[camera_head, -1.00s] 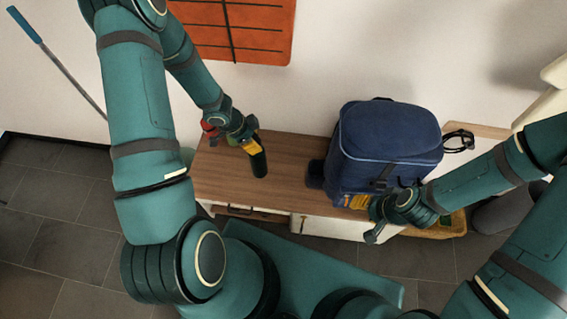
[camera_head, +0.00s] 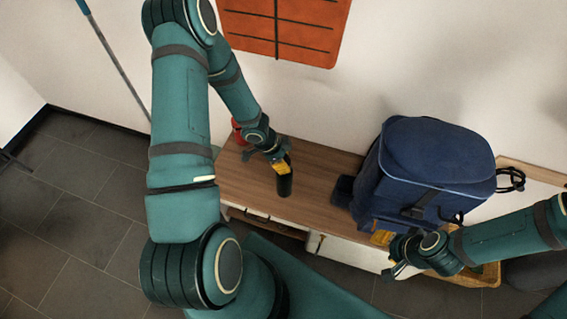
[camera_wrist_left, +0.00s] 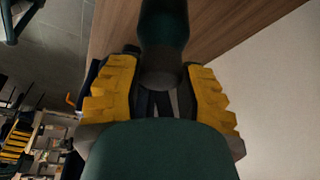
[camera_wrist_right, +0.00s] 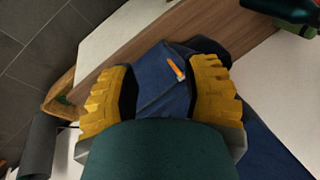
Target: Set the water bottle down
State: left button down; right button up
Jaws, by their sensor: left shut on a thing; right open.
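The water bottle (camera_head: 285,186) is dark green, nearly black. My left gripper (camera_head: 279,164) is shut on it, and its lower part sticks out below the fingers over the wooden bench top (camera_head: 320,205). In the left wrist view the bottle (camera_wrist_left: 163,28) sits between the yellow fingers, with wood behind it. I cannot tell whether its base touches the wood. My right gripper (camera_head: 400,268) is open and empty beside the front of the blue backpack (camera_head: 425,165). In the right wrist view, blue cloth (camera_wrist_right: 160,85) shows between its fingers, with no grip on it.
The backpack fills the right part of the bench, with a dark object (camera_head: 345,190) at its left side. A red object (camera_head: 238,130) stands at the back left. A wicker basket (camera_head: 480,276) is at the lower right. Bare wood lies around the bottle and left of the backpack.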

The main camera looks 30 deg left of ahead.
pick_arm(q)
jog(key=shift+r, duration=0.15)
jog(key=shift+f, duration=0.2)
jog(key=c, duration=0.6)
grip_release()
jog(key=shift+c, duration=0.2)
jog(key=shift+r, duration=0.1)
